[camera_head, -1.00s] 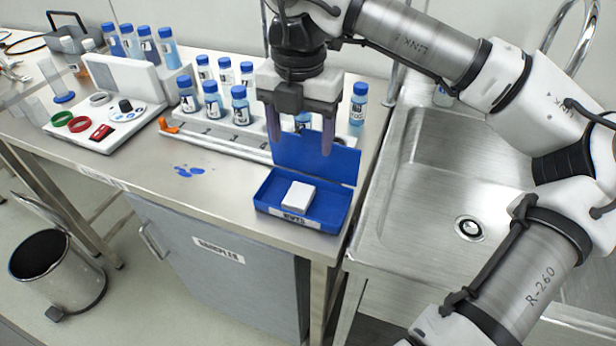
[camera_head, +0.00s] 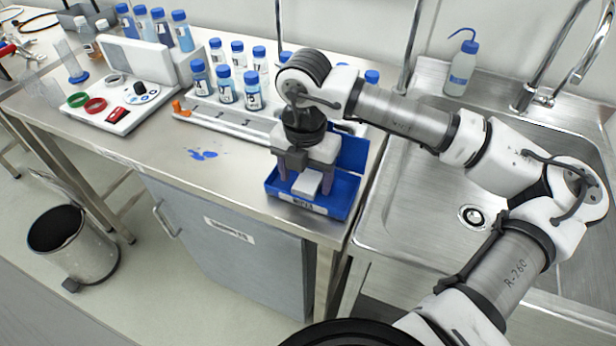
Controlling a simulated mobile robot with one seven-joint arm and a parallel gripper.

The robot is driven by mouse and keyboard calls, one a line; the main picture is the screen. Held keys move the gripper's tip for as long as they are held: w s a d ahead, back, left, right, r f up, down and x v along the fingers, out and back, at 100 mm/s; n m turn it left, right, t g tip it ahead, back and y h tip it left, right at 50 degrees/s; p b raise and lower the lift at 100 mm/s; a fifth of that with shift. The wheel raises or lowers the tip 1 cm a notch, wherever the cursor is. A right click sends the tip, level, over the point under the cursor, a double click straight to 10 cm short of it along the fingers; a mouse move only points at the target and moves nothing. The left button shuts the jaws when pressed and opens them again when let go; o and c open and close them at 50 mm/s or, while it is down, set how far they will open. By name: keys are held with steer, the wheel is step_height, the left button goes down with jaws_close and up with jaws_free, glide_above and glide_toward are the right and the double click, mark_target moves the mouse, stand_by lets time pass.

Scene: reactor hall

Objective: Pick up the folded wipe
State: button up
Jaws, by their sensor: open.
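The folded wipe (camera_head: 307,184) is a small white block lying in an open blue box (camera_head: 338,204) with a label on its front. The box stands at the right front corner of the steel bench, its lid raised at the back. My gripper (camera_head: 305,182) points down over the box, with its fingers open on the left and right of the wipe. The gripper body hides the back part of the wipe. I cannot tell whether the fingers touch it.
A rack (camera_head: 217,121) of blue-capped bottles stands behind and left of the box. A steel sink (camera_head: 425,205) lies to the right, with a wash bottle (camera_head: 461,68) behind it. Blue spots (camera_head: 203,154) mark the bench. A bin (camera_head: 72,245) stands on the floor at left.

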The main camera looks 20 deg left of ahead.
mark_target(305, 185)
steer(key=shift+f, duration=0.6)
steer(key=c, duration=1)
steer(key=shift+c, duration=0.2)
steer(key=shift+r, duration=0.15)
step_height(305, 185, up, 20)
steer(key=b, duration=0.3)
